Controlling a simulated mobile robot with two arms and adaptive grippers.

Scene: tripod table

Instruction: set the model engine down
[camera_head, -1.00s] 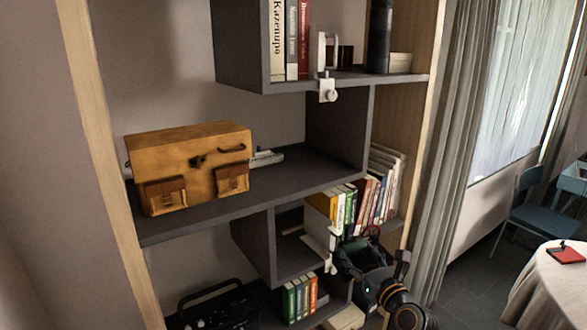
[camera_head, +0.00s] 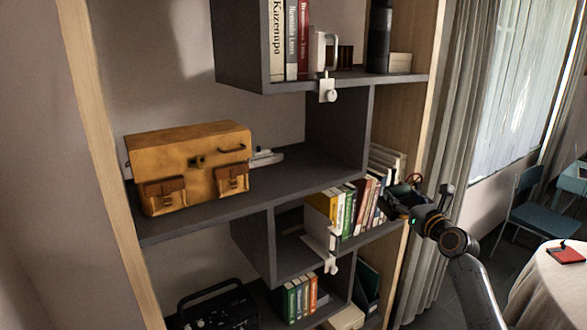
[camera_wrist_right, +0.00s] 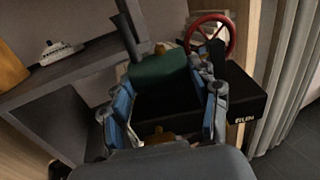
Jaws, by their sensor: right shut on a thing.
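The model engine (camera_wrist_right: 160,78) has a dark green boiler, a dark chimney, a red flywheel and a black base. My right gripper (camera_wrist_right: 166,102) is shut on it, with blue finger pads on both sides of its body. In the head view the engine's red wheel (camera_head: 414,180) shows beside the right gripper (camera_head: 402,200), at the right end of the shelf unit, near the row of books. The gripper hides much of the engine there. I cannot tell whether its base touches a surface. My left gripper is not in view.
A tan case (camera_head: 190,160) and a small white model boat (camera_head: 264,157) stand on the middle shelf (camera_head: 310,172), which is bare to the boat's right. Books (camera_head: 345,210) fill the lower shelf beside the engine. A vertical divider and side panel bound the shelves.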

